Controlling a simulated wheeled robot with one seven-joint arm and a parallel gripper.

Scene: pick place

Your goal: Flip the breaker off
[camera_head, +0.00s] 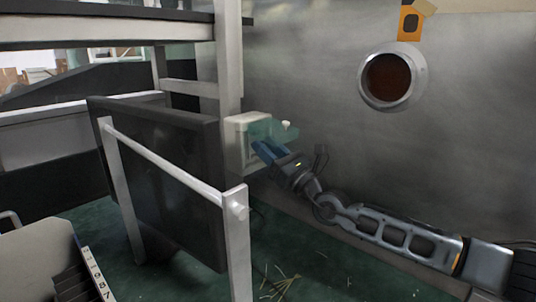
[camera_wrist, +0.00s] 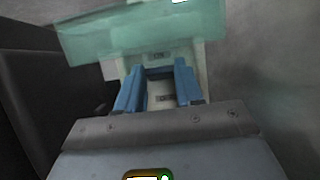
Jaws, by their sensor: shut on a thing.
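The breaker (camera_head: 236,150) is a pale box on the white post, with a raised see-through green cover (camera_head: 272,128). In the wrist view the cover (camera_wrist: 120,38) spans the top, above the pale breaker face (camera_wrist: 161,88). Small dark labels show on that face above and below the switch; the upper one seems to read ON. My gripper (camera_head: 263,148) reaches the breaker from the right, under the cover. Its blue fingers (camera_wrist: 159,68) are shut on the dark breaker switch (camera_wrist: 160,73), which is mostly hidden between them. Whether the switch is up or down is unclear.
A dark panel (camera_head: 165,180) with a white rail (camera_head: 160,160) stands left of the breaker. A metal wall (camera_head: 320,90) with a round port (camera_head: 388,78) rises behind my arm. The green floor (camera_head: 300,260) below has scattered straw-like bits.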

